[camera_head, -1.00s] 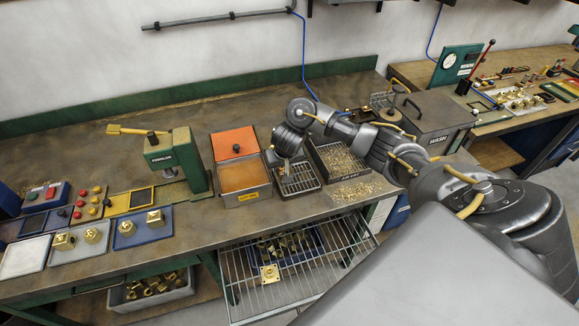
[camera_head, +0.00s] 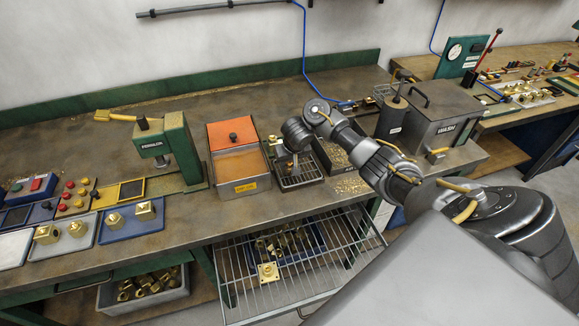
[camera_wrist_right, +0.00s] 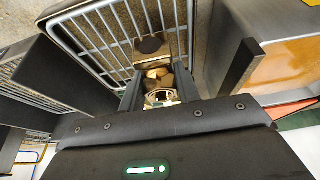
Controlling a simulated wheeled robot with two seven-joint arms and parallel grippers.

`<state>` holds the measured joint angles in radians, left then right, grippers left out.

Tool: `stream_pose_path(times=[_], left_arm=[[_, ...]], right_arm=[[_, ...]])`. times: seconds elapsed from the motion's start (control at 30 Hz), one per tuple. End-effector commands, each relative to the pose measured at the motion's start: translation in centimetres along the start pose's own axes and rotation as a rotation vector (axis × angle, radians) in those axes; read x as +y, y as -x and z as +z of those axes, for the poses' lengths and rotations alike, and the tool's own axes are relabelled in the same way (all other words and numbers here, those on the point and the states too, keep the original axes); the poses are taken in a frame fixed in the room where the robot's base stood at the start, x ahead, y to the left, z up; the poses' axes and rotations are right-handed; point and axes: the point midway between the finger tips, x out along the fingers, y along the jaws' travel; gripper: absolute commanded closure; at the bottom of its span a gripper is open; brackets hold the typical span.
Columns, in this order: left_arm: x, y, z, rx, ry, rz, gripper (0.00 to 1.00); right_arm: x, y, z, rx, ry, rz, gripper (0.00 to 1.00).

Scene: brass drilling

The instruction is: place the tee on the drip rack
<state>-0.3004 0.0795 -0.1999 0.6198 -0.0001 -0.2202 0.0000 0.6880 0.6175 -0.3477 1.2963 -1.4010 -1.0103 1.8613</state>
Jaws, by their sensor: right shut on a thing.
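The drip rack (camera_head: 299,184) is a small dark tray with a wire grid, standing on the bench right of the orange-lidded tank. Its pale wire grid fills the upper part of the right wrist view (camera_wrist_right: 98,37). My right gripper (camera_head: 294,163) is low over the rack. In the right wrist view, its two dark fingers (camera_wrist_right: 158,88) are shut on the brass tee (camera_wrist_right: 158,74). The tee is over or on the grid; I cannot tell whether it touches. In the head view the tee is mostly hidden by the gripper. My left gripper is not in view.
The open tank (camera_head: 241,188) with orange contents stands close left of the rack. A chip tray (camera_head: 330,157) lies close right, partly behind my arm. The grey wash box (camera_head: 432,118) stands farther right. A wire shelf (camera_head: 240,290) sits below the bench edge.

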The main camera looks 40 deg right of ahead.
Motion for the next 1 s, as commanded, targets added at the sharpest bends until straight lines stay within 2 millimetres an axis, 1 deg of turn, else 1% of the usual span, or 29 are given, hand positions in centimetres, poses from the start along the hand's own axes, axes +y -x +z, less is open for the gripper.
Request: stream_pose_path(times=[0.1,0.5,0.53,0.67,0.7,1.0], left_arm=[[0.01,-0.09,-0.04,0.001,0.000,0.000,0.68],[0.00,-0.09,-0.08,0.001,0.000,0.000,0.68],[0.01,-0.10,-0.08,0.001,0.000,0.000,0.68],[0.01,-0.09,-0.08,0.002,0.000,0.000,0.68],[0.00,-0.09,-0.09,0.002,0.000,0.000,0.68],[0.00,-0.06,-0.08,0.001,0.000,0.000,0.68]], right_arm=[[0.07,-0.70,0.15,0.004,-0.003,0.000,1.00],[0.04,-1.04,0.27,0.005,-0.002,-0.001,1.00],[0.04,-1.14,0.38,0.003,-0.001,0.000,0.66],[0.03,-1.10,0.36,0.003,-0.001,0.000,0.49],[0.03,-1.10,0.36,0.003,-0.001,0.000,0.46],[0.03,-0.93,0.28,0.003,-0.002,0.000,0.46]])
